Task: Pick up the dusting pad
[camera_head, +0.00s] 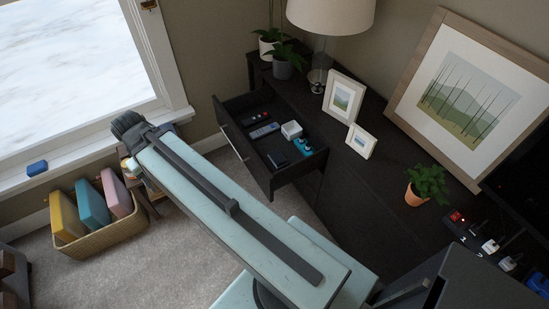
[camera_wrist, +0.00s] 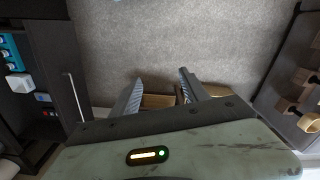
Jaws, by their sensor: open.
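A small blue block (camera_head: 37,167), which looks like the dusting pad, lies on the windowsill at the far left. I cannot be sure it is the pad. My gripper (camera_head: 122,120) is at the end of my outstretched arm, in front of the window's lower right corner. It is well to the right of the blue block and apart from it. In the wrist view, my gripper (camera_wrist: 160,76) has its two fingers spread with nothing between them, over grey carpet. The blue block cannot be made out in the wrist view.
A basket (camera_head: 104,240) with yellow, blue and pink cushions stands on the carpet below the sill. A dark drawer (camera_head: 268,184) stands open right of my arm, holding small items. A small wooden stand is partly hidden behind my arm. Open carpet lies in front.

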